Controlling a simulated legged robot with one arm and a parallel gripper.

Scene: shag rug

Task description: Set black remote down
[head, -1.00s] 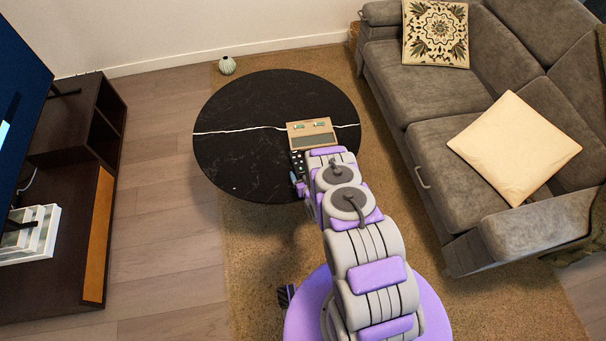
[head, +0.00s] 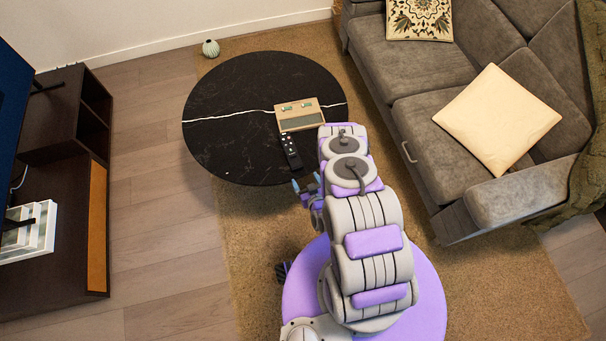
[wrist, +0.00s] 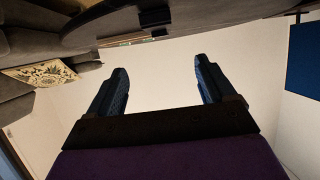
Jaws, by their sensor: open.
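The black remote (head: 291,152) lies on the round black table (head: 235,150), near its front right edge and just in front of a tan box. My gripper (head: 306,183) is off the table's front edge, a little nearer to me than the remote and apart from it. In the wrist view my gripper (wrist: 160,72) has its two fingers wide apart with nothing between them. That view looks upside down, with a dark block, probably the remote's end (wrist: 155,18), at the top.
The tan box (head: 299,115) with a grey panel stands on the table behind the remote. A small ribbed vase (head: 210,48) is beyond the table. The grey sofa (head: 430,75) is at the right, the dark TV cabinet (head: 60,190) at the left. The table's left half is clear.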

